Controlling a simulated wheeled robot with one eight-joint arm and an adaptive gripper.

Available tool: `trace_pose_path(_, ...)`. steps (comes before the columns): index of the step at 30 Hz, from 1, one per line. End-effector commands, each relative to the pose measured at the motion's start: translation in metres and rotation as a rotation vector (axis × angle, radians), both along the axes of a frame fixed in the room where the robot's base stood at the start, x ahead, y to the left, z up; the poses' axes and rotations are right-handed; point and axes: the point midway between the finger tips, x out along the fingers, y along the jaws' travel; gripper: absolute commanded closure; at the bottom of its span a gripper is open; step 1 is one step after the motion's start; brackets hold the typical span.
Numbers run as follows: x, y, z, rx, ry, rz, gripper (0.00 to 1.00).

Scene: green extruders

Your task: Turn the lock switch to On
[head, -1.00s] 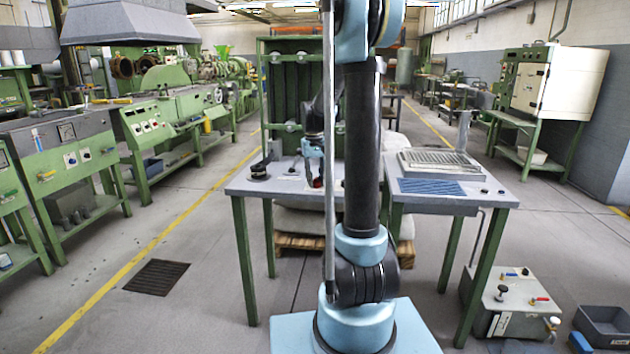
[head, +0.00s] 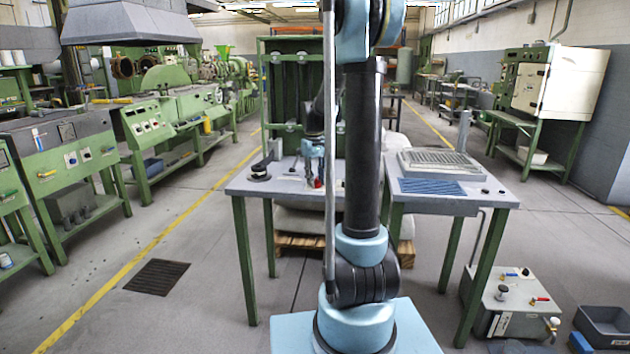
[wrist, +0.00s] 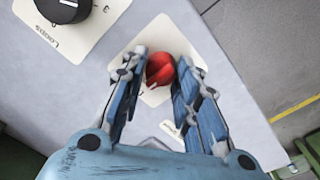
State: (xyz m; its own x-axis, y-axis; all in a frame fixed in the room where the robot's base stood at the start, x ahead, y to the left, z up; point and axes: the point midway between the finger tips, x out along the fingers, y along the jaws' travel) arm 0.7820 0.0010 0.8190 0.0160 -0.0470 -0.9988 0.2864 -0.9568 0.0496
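The lock switch is a red round knob (wrist: 160,70) on a cream label plate (wrist: 147,42) in the wrist view. A small white mark shows on its lower edge, toward my gripper. The plate's lettering is hidden or too small to read. My gripper (wrist: 160,60) reaches over the panel with its fingers apart, one on each side of the knob. A gap shows on the left; the right finger is very near it, and I cannot tell if it touches. In the head view the small red knob (head: 318,183) shows just below my gripper (head: 313,168).
A black dial (wrist: 63,8) on a plate reading "Loops" sits up and left of the knob. The grey table top (head: 265,186) bears another black round part (head: 258,172) at its left. Floor shows beyond the table edge.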

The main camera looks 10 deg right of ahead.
Motion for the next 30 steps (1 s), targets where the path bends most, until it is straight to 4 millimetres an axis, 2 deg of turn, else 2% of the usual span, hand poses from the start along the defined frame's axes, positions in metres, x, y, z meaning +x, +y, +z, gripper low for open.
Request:
trace_pose_path(11,-0.001,0.000,0.000,-0.001,0.002,-0.001,0.53)
trace_pose_path(16,-0.001,0.000,0.008,-0.001,0.002,-0.001,0.53)
trace_pose_path(20,-0.001,0.001,0.025,-0.001,0.003,-0.001,0.53)
trace_pose_path(30,-0.001,0.004,0.085,-0.001,0.003,-0.001,0.53)
